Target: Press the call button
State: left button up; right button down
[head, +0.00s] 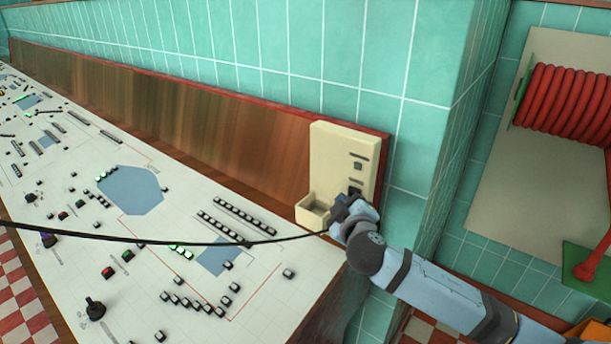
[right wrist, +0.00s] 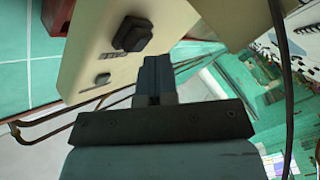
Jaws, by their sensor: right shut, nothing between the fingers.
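A cream wall unit (head: 333,150) with an open tray (head: 311,214) at its lower left stands against the wooden back panel. A raised black square button (right wrist: 132,34) sits on its face in the right wrist view; in the head view a dark part of it (head: 355,190) shows just above my gripper. A smaller grey square (head: 358,166) sits higher on the unit. My right gripper (head: 342,204) is shut and empty, close in front of the unit's lower part, its fingers (right wrist: 154,72) beside the black button. I cannot tell whether they touch it. My left gripper is out of view.
A white control desk (head: 130,245) with many small buttons and blue panels fills the left. A black cable (head: 180,243) crosses over it to my right gripper. A red hose reel (head: 565,95) hangs at the right beyond a tiled corner.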

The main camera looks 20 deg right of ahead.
jog(key=shift+s+a, duration=0.1)
jog(key=shift+a, duration=0.15)
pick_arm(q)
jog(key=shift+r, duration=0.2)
pick_arm(e)
jog(key=s+a, duration=0.1)
jog(key=a, duration=0.2)
jog(key=s+a, duration=0.1)
jog(key=shift+s+a, duration=0.15)
jog(key=shift+s, duration=0.15)
dwell(0.9)
